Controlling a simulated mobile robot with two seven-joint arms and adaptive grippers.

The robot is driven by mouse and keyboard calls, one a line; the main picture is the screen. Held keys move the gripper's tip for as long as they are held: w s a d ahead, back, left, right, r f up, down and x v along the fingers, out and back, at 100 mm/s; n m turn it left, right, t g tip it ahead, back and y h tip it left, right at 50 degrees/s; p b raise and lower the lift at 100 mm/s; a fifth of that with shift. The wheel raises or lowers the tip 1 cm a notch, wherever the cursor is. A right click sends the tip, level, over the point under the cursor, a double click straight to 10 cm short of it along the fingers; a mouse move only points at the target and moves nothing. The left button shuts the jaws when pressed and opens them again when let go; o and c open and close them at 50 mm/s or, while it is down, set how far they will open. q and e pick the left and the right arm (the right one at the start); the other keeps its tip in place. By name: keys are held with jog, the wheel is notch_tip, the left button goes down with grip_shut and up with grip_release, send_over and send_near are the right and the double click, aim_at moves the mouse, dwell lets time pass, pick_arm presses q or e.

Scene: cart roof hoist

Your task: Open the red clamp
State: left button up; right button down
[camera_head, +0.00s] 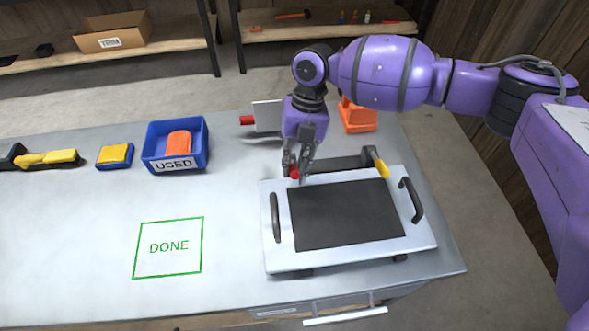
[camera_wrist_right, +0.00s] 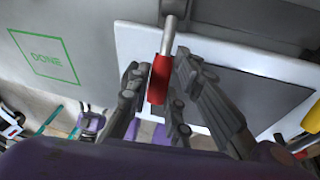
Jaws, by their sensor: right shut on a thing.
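The red clamp shows as a red grip (camera_head: 294,173) on a metal bar at the back left corner of a white panel with a dark top (camera_head: 345,217). In the right wrist view the red grip (camera_wrist_right: 159,80) on its silver bar lies between the two fingers. My right gripper (camera_head: 299,168) reaches down from above and is shut on this red grip. The clamp's base is partly hidden by the fingers. A yellow-gripped clamp (camera_head: 381,168) stands at the panel's back right corner. My left gripper is not in view.
A grey plate with a red end (camera_head: 246,120) and an orange object (camera_head: 357,117) stand behind my gripper. The panel has black side handles (camera_head: 411,199). The table around the green DONE square (camera_head: 169,248) is clear.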

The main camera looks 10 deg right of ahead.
aim_at(292, 165)
jog(key=shift+w+a+g+b, duration=0.1)
jog(key=shift+w+g+b, duration=0.3)
jog(key=shift+g+b, duration=0.4)
jog(key=shift+w+r+g+b, duration=0.5)
jog(key=shift+g+b, duration=0.4)
jog(key=shift+b, duration=0.1)
jog(key=shift+w+r+g+b, duration=0.2)
jog(key=shift+w+g+b, duration=0.1)
jog(key=shift+b, duration=0.1)
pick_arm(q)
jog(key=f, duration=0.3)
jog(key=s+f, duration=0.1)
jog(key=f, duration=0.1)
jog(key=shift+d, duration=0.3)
pick_arm(e)
jog(key=shift+r, duration=0.15)
jog(key=shift+w, duration=0.1)
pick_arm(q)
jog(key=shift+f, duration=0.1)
